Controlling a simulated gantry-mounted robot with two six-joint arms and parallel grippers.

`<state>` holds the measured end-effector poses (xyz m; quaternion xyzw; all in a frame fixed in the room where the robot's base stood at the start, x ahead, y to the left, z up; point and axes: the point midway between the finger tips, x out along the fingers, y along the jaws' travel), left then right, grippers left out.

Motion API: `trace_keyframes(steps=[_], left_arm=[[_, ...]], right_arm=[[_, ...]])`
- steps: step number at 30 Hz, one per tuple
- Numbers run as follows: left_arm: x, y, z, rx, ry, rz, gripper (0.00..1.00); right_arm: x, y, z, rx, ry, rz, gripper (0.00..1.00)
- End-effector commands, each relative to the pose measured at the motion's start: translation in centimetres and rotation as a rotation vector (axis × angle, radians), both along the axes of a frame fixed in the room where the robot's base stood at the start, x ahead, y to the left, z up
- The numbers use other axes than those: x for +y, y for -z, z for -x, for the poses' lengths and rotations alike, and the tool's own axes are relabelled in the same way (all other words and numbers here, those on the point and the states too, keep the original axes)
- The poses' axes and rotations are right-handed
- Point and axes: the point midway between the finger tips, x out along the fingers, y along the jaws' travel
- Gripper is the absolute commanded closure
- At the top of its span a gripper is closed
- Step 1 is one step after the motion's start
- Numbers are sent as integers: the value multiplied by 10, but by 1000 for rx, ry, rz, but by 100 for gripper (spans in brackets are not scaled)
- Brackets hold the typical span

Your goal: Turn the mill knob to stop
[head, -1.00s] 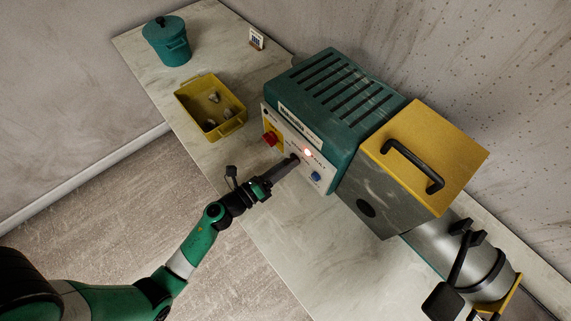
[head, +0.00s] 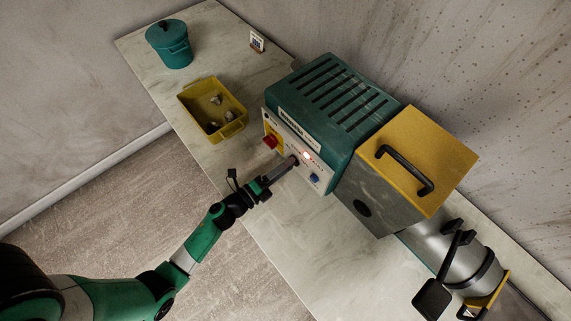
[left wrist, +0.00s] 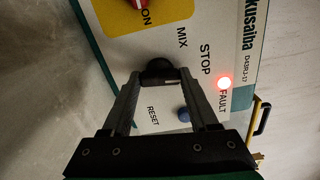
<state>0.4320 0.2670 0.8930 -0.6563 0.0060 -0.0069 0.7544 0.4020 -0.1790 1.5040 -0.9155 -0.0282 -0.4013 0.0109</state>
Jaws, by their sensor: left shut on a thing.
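The mill (head: 330,100) is a green machine with vents and a white control panel on its front. In the left wrist view the panel (left wrist: 225,30) reads MIX, STOP, FAULT and RESET. A black knob (left wrist: 160,72) sits between the tips of my left gripper (left wrist: 158,84), which is shut on it. In the head view the left gripper (head: 292,161) reaches the panel from the front left and largely covers the knob. The knob's pointer direction cannot be made out. A red light (left wrist: 224,83) glows beside FAULT. My right gripper is not in view.
A red switch (head: 270,142) on a yellow plate and a blue button (head: 314,178) flank the knob. A yellow bin (head: 240,124) with several lumps and a teal lidded pot (head: 170,48) stand left. A yellow hopper (head: 425,150) with a black handle is right. The front counter is clear.

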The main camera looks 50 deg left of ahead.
Motion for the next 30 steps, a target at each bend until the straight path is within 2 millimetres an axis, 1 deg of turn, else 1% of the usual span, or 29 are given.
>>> trace_keyframes(steps=[1, 9, 23, 24, 26, 27, 29, 30], left_arm=[[0, -2, 0, 1, 0, 25, 96], [0, -1, 0, 1, 1, 123, 96], [0, 0, 0, 2, 1, 140, 96], [0, 0, 0, 2, 1, 139, 38], [0, 0, 0, 2, 1, 139, 28], [0, 0, 0, 2, 1, 139, 20], [0, 0, 0, 2, 1, 139, 10], [0, 0, 0, 2, 1, 139, 10]], right_arm=[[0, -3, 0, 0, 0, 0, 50], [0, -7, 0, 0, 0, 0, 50], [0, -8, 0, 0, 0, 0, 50], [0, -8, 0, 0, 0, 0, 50], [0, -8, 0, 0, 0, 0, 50], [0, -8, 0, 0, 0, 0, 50], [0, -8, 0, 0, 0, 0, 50], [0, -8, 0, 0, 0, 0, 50]])
